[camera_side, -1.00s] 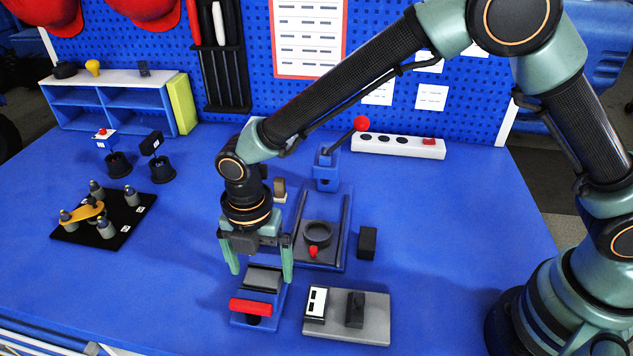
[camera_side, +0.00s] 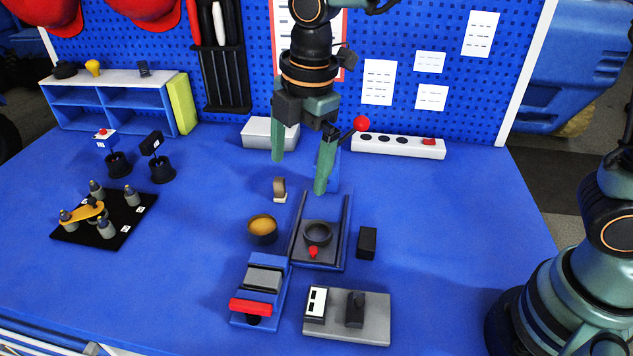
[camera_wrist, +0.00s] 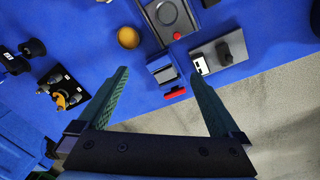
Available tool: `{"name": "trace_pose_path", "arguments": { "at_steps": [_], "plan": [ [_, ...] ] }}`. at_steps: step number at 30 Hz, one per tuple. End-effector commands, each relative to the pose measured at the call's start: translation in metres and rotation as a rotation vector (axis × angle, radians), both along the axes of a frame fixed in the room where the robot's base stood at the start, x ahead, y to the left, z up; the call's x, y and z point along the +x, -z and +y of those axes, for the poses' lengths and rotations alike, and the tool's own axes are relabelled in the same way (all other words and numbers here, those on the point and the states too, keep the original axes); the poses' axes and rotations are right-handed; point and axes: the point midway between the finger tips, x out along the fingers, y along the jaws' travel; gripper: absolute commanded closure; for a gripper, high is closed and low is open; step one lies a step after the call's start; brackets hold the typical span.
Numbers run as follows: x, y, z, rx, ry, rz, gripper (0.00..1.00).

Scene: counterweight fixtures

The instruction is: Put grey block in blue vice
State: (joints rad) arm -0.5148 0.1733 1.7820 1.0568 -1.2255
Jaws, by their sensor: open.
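The blue vice (camera_side: 283,262) with a red front bar (camera_side: 250,307) stands at the front middle of the blue table. The grey block (camera_side: 264,279) sits in the vice, between its blue back part and the red bar. In the wrist view the vice (camera_wrist: 158,64) lies ahead of the fingertips, with its red bar (camera_wrist: 175,93) nearest. My gripper (camera_side: 298,174) is open and empty, raised high above the back middle of the table, well clear of the vice. Its two green fingers (camera_wrist: 162,80) are wide apart in the wrist view.
A slide fixture with a dark ring (camera_side: 318,234) stands behind the vice, with a round yellow-topped pot (camera_side: 262,229) at its left. A grey plate with a black knob (camera_side: 355,310) lies to the right. A black peg board (camera_side: 118,222) lies left; the table between is clear.

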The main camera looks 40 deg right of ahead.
Motion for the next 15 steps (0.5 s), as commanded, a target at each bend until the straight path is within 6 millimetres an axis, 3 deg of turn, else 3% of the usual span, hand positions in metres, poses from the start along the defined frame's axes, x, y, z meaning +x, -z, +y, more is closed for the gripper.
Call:
{"name": "trace_pose_path", "arguments": {
  "at_steps": [1, 6, 15],
  "plan": [
    [-0.002, -0.012, -0.024, 0.027, 0.139, -0.024, 0.00],
    [-0.016, -0.036, -0.089, 0.128, 0.596, -0.085, 0.00],
    [-0.062, -0.047, -0.179, 0.346, 1.341, -0.185, 0.00]
  ]
}}
